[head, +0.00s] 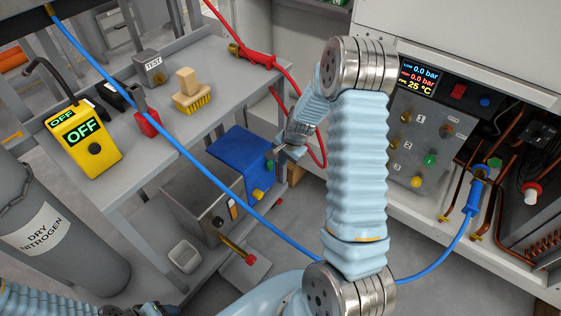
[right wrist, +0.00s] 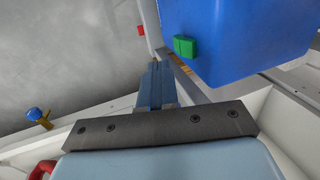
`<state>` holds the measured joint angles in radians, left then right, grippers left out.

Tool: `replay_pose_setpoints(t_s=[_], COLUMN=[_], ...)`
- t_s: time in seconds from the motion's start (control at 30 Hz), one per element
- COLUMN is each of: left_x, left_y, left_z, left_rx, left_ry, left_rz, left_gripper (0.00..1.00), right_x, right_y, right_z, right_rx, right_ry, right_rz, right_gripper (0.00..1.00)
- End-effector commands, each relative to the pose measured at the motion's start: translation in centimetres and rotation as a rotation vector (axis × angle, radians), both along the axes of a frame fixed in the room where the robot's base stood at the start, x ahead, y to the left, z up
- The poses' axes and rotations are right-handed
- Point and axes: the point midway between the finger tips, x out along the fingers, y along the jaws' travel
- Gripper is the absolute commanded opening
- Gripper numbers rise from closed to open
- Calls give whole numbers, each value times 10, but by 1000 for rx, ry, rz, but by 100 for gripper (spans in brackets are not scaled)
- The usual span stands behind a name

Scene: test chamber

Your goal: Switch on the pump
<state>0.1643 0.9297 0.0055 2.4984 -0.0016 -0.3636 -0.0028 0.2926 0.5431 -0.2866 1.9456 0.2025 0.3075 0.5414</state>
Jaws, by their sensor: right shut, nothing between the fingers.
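The pump has a blue housing (head: 238,160) and a grey box-shaped body (head: 200,195), low beside the workbench. A green switch (head: 270,164) is on the blue housing's right side. In the right wrist view the blue housing (right wrist: 235,35) fills the top right, with the green switch (right wrist: 185,46) on its near face. My right gripper (head: 281,152) is shut and empty, just right of the housing, close to the switch. Its fingers (right wrist: 155,72) point ahead, left of and below the switch, apart from it in that picture. Only a dark part of my left gripper (head: 152,309) shows at the bottom edge.
A blue hose (head: 185,155) crosses in front of the pump. A red hose (head: 313,125) hangs behind my right gripper. A nitrogen cylinder (head: 50,235) stands left.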

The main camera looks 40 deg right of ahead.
Motion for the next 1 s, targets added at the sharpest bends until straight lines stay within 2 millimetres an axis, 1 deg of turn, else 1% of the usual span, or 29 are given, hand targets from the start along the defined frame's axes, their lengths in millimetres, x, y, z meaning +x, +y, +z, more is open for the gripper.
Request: replay_pose_setpoints(t_s=[0.03,0.2,0.3,0.43,0.53,0.63,1.0], left_x=[-1,-1,-2,-2,-3,-3,-3], left_y=[-1,-3,-4,-6,-6,-6,-6], left_z=[4,10,14,17,18,18,18], left_rx=[-1,-4,-6,-8,-9,-10,-10], left_ry=[2,2,4,5,5,5,5], left_rz=[-2,-5,-7,-10,-11,-11,-11], left_gripper=[57,57,57,57,57,57,57], right_x=[1,3,3,4,4,4,4], right_y=[0,1,1,1,1,1,1], right_z=[13,49,68,87,96,100,100], right_rx=[-2,-1,-1,-1,-1,-1,0], right_ry=[-4,-3,-3,-2,-1,0,1], right_rz=[2,4,4,2,3,1,0], right_gripper=[0,0,0,0,0,0,0])
